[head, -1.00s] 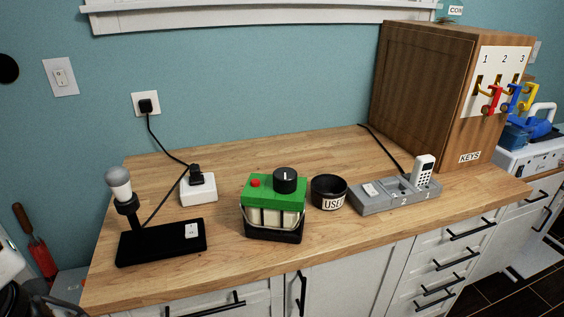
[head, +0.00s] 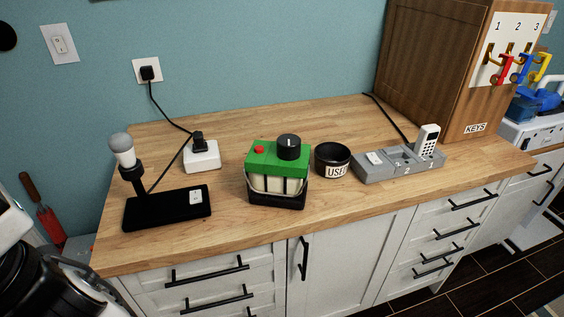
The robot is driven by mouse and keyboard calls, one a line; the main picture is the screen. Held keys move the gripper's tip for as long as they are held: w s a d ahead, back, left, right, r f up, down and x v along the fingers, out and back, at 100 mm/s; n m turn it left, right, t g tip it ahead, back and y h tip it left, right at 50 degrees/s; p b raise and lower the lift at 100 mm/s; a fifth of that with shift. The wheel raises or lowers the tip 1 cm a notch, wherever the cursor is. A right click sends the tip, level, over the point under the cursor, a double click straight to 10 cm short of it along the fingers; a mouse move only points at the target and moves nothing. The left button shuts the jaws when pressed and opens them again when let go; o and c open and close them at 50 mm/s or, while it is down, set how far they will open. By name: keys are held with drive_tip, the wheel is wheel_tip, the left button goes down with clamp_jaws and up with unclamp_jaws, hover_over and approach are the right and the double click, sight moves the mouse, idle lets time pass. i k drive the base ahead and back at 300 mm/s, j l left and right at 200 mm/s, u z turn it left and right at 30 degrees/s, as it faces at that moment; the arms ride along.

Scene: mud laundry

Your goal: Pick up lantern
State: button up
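The lantern (head: 277,172) stands upright on the wooden counter, near its front edge and around the middle of the picture. It has a green top with a red button and a black knob, pale panels, a black base and a thin wire handle hanging at its front. Nothing touches it. Part of my arm (head: 45,280) shows at the lower left, well apart from the lantern. My gripper's fingers are not visible.
Left of the lantern are a black lamp base with a bulb (head: 168,207) and a white power block (head: 201,155) with a cord. A black "USED" bowl (head: 332,160) stands close right, then a grey charger tray (head: 375,168) and a wooden key cabinet (head: 425,70). Drawer handles protrude below.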

sight(276, 182)
drive_tip(key=l+u, duration=0.3)
drive_tip(key=u, duration=0.15)
drive_tip(key=l+u, duration=0.35)
drive_tip(key=u, duration=0.15)
drive_tip(key=l+u, duration=0.1)
drive_tip(key=l, duration=0.7)
drive_tip(key=k+l+u, duration=0.15)
drive_tip(key=l, duration=0.6)
drive_tip(key=i, duration=0.45)
